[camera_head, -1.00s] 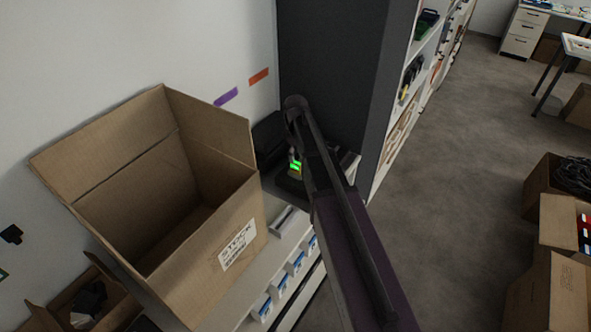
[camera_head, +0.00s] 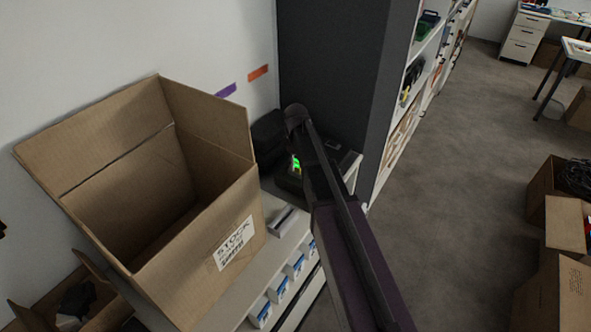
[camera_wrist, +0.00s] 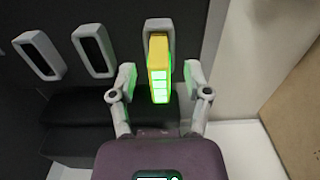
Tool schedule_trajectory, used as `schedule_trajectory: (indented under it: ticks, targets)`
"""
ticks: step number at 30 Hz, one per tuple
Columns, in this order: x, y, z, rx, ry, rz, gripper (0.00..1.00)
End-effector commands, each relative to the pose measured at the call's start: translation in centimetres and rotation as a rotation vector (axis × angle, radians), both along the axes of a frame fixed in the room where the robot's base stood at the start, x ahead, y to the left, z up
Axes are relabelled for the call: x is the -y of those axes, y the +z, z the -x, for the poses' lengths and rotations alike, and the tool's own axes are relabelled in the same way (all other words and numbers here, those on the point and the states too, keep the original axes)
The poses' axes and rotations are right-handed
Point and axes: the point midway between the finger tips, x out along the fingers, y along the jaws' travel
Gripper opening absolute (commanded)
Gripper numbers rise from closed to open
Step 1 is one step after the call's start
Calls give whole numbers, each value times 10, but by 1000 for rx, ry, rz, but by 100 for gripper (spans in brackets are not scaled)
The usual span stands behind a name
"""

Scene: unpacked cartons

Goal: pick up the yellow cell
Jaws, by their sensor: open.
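The yellow cell (camera_wrist: 158,52) stands in a light grey slot frame at the top middle of the wrist view. Its near face has green lit bars. My gripper (camera_wrist: 160,76) is open, with one finger on each side of the cell and a gap to both. In the head view, a green glow and a bit of yellow (camera_head: 296,164) show beside the end of my arm. My gripper's fingers are mostly hidden by the arm there.
Two empty slot frames (camera_wrist: 93,50) stand left of the cell on a dark unit. A large open carton (camera_head: 200,262) sits on the white counter (camera_head: 262,288) at left. A tall dark cabinet side (camera_head: 330,60) rises behind my arm.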

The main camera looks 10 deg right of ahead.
Motion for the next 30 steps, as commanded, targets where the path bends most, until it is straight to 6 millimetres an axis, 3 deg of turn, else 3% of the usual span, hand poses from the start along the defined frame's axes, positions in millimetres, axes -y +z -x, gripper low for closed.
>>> schedule_trajectory:
  ticks: [14,15,21,30]
  targets:
    - [0,0,0,0,0,0,63]
    - [0,0,0,0,0,0,60]
    - [0,0,0,0,0,0,0]
    - [0,0,0,0,0,0,0]
